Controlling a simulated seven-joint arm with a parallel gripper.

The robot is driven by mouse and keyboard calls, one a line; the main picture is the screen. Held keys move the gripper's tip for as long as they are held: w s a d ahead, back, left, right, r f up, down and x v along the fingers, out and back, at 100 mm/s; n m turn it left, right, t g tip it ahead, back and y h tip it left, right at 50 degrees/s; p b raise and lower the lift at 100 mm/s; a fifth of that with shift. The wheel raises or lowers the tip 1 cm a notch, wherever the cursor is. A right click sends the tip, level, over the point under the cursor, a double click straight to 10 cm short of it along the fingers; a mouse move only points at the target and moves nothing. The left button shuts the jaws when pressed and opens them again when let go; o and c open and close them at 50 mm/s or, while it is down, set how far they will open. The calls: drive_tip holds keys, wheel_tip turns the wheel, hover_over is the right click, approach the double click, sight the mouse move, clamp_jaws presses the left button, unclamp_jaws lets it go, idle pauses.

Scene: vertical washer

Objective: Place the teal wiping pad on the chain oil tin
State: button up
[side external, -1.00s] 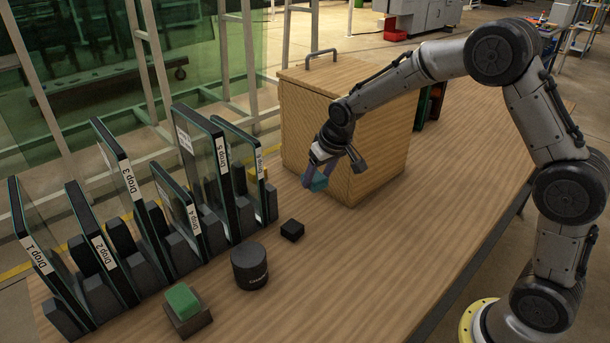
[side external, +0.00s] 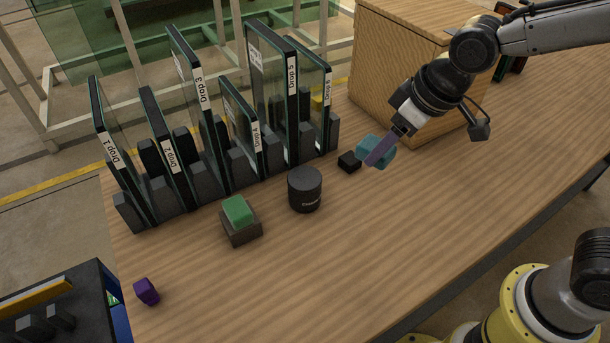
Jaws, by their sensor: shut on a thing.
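The teal wiping pad (side external: 386,155) is held between the purple fingers of my gripper (side external: 378,153), above the wooden table. My gripper is shut on it and covers part of it. A black cylindrical tin (side external: 305,190), which I take for the chain oil tin, stands upright on the table to the left of and nearer than the pad. Its top looks bare and its pale label is too small to read. The pad is apart from the tin.
A small black block (side external: 349,162) lies between pad and tin. A green pad (side external: 237,211) rests on a brown block (side external: 242,233). Labelled glass panels (side external: 240,130) stand in a rack behind. A wooden cabinet (side external: 400,60) is behind my gripper. A purple block (side external: 147,291) lies front left.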

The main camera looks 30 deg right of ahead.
drive_tip(key=shift+s+a+r, duration=0.2)
drive_tip(key=shift+a+r, duration=0.1)
drive_tip(key=shift+a, duration=0.2)
drive_tip(key=shift+w+a+f+n, duration=0.1)
drive_tip(key=shift+w+a+n, duration=0.1)
drive_tip(key=shift+a+n, duration=0.1)
drive_tip(key=w+a+f, duration=0.1)
drive_tip(key=w+f, duration=0.2)
drive_tip(key=w, duration=0.1)
drive_tip(key=w+a+f, duration=0.2)
drive_tip(key=w+f, duration=0.1)
drive_tip(key=w, duration=0.1)
drive_tip(key=w+a+f, duration=0.2)
drive_tip(key=w+f, duration=0.1)
drive_tip(key=w, duration=0.1)
drive_tip(key=shift+a+f, duration=0.15)
drive_tip(key=shift+f, duration=0.05)
drive_tip(key=shift+w+f, duration=0.1)
drive_tip(key=shift+f, duration=1.55)
drive_tip(key=shift+f, duration=0.2)
drive_tip(key=o, duration=1.3)
drive_tip(key=shift+o, duration=0.2)
